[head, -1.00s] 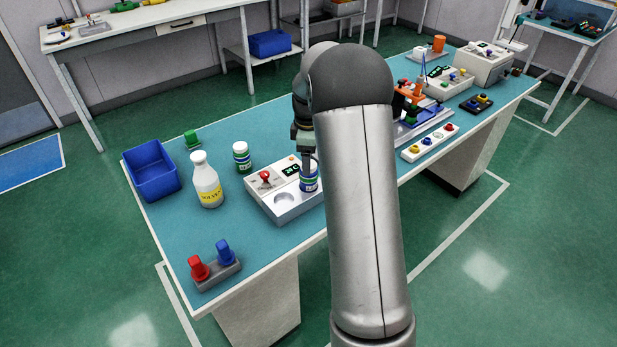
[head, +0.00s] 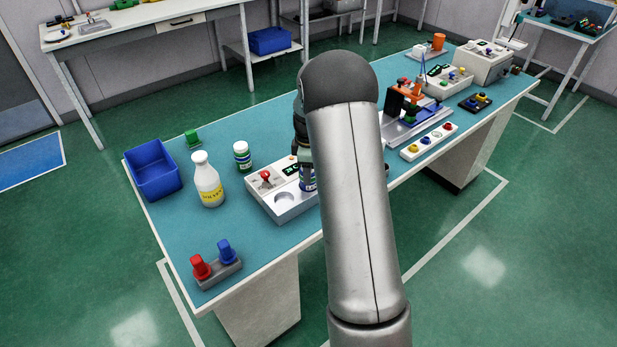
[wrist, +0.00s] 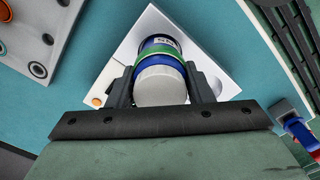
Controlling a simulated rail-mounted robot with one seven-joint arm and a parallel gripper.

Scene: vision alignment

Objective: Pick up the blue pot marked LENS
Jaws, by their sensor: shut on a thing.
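The blue pot (wrist: 158,62) has a green band, a pale grey lid and a white label whose print is too small to read for certain. My gripper (wrist: 161,88) is shut on it, one dark finger on each side, in the wrist view. In the head view the pot (head: 307,181) shows at the right end of the white box-shaped device (head: 285,215), partly hidden by my gripper (head: 303,167) and arm. I cannot tell whether it touches the device.
A grey holder (head: 218,272) carries a red and a blue piece. An orange-armed fixture (head: 405,118) stands to the right.

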